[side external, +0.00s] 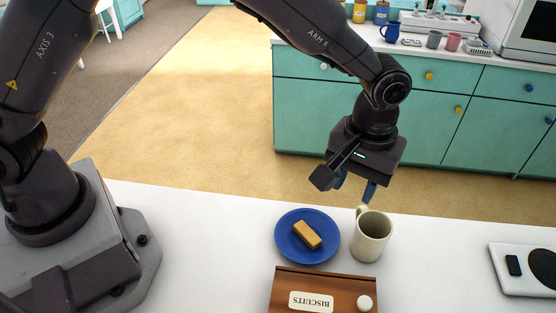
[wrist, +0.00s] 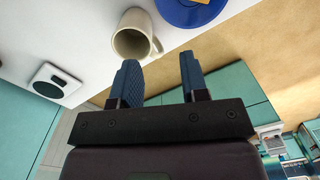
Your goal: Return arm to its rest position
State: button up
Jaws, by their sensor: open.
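My gripper (side external: 355,187) is open and empty. It hangs in the air by the far edge of the white counter, above and behind the blue plate and the mug in the side view. In the wrist view its two blue fingers (wrist: 160,82) are spread apart with nothing between them. A cream mug (side external: 371,236) stands upright on the counter, apart from the gripper; it also shows in the wrist view (wrist: 131,42). A blue plate (side external: 287,249) with a tan biscuit (side external: 307,235) on it sits beside the mug.
A wooden biscuit box (side external: 345,286) lies at the counter's near edge. A white device with a black disc (side external: 515,283) is at the right. Teal cabinets (side external: 310,115) stand behind, across an open floor. The white counter (side external: 210,240) is clear between my base and the plate.

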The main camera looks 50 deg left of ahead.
jog(key=s+a+r+m+t, duration=0.2)
jog(key=s+a+r+t, duration=0.1)
jog(key=s+a+r, duration=0.6)
jog(key=s+a+r+m+t, duration=0.2)
jog(key=s+a+r, duration=0.7)
jog(key=a, duration=0.5)
jog(key=shift+s+r+t, duration=0.35)
jog(key=shift+s+t, duration=0.15)
jog(key=shift+s, duration=0.7)
